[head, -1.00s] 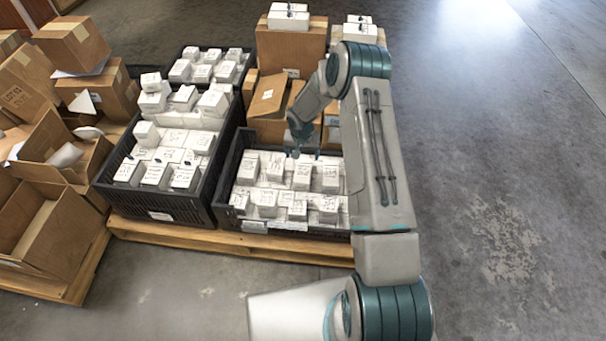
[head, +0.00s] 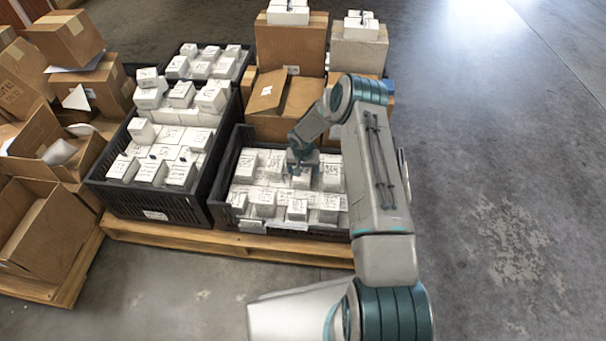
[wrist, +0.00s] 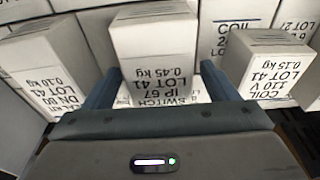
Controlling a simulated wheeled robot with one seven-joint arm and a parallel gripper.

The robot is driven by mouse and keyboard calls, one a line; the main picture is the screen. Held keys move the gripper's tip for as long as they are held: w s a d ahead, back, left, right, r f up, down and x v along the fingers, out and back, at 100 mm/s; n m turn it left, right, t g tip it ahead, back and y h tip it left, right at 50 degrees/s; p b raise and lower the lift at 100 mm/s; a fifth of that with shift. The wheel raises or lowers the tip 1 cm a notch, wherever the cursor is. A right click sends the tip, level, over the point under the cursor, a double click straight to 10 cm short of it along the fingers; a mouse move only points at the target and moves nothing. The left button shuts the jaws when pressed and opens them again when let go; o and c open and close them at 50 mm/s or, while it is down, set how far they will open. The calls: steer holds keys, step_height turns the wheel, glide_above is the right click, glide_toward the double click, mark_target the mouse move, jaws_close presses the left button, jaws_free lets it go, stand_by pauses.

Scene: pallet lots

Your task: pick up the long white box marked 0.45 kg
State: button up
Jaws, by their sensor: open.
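The long white box marked 0.45 kg (wrist: 155,48) stands in the middle of the wrist view, its label upside down, reading SWITCH, IP 67 and LOT 41. My gripper (wrist: 158,82) is open, with one dark finger on each side of this box. I cannot tell whether the fingers touch it. In the head view my gripper (head: 302,164) is low over the front right black crate (head: 290,232). The box (head: 301,181) shows just below it there, partly covered by the gripper.
A white box marked COIL 0.15 kg (wrist: 272,66) stands close on the right, and a 0.10 kg box (wrist: 45,68) on the left. Another black crate (head: 150,198) of white boxes is to the left. Brown cartons (head: 290,45) stand behind. The floor at right is clear.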

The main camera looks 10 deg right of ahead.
steer(key=c, duration=1.2)
steer(key=shift+r, duration=0.1)
steer(key=shift+c, duration=0.9)
steer(key=shift+r, duration=0.1)
